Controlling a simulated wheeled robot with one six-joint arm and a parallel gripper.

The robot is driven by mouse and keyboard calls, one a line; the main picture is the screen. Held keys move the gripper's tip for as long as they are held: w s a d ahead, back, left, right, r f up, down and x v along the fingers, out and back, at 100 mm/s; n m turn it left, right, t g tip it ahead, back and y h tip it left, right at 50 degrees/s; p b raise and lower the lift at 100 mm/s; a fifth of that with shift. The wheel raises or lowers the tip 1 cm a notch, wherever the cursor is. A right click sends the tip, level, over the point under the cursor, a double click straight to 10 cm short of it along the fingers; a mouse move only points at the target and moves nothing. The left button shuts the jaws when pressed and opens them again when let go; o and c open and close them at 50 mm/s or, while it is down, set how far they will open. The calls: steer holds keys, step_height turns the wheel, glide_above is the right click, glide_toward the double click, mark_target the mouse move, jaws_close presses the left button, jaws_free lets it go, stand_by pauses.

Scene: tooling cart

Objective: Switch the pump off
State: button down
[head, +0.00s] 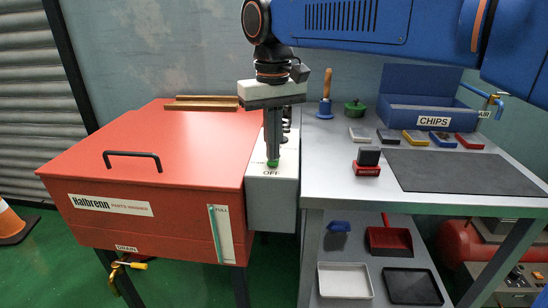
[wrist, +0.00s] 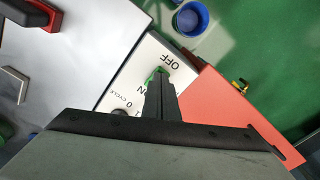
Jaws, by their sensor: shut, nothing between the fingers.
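The pump's control box (head: 272,205) is a pale grey box at the right side of the red parts washer (head: 165,175). A small green switch (head: 273,163) shows on its top, just above the printed word OFF. In the wrist view, the green switch (wrist: 153,76) lies between the words OFF and ON and is partly hidden by my fingers. My gripper (head: 272,156) is shut and empty, pointing down with its tips at the switch. It also shows in the wrist view (wrist: 160,80). I cannot tell whether the tips touch the switch or which way the switch is set.
The grey bench (head: 340,180) stands to the right, with a blue CHIPS bin (head: 430,112), a dark mat (head: 465,172) and a red-based stamp (head: 367,162). A black handle (head: 133,155) rises from the washer lid. A wooden strip (head: 200,103) lies at the lid's back.

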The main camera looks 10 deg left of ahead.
steer(key=shift+f, duration=0.3)
step_height(320, 180, up, 7)
stand_by(1.3)
steer(key=shift+s, duration=0.15)
